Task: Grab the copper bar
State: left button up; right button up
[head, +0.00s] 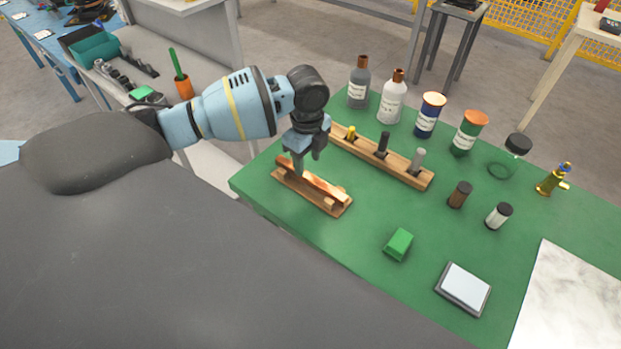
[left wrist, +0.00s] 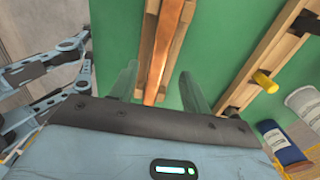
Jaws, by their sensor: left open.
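The copper bar (head: 322,187) lies along a small wooden cradle (head: 333,209) near the left edge of the green table. It also shows in the left wrist view (left wrist: 163,45), running lengthwise between the fingers of my left gripper (left wrist: 158,85). In the head view my left gripper (head: 308,165) is just above the far left part of the bar, fingers pointing down. Its fingers are apart, one on each side of the bar in the wrist view, and it holds nothing. Whether a finger touches the bar cannot be told. My right gripper is not in view.
A wooden rack (head: 400,170) with several upright pegs stands right behind the cradle. Bottles and jars (head: 430,115) line the back. A green block (head: 398,244), a grey pad (head: 463,288) and small vials (head: 459,195) stand to the right. Green table (head: 300,235) is bare in front of the cradle.

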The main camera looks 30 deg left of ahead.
aim_at(309, 176)
pick_arm(q)
jog(key=f, duration=0.5)
jog(key=shift+d, duration=0.2)
grip_shut()
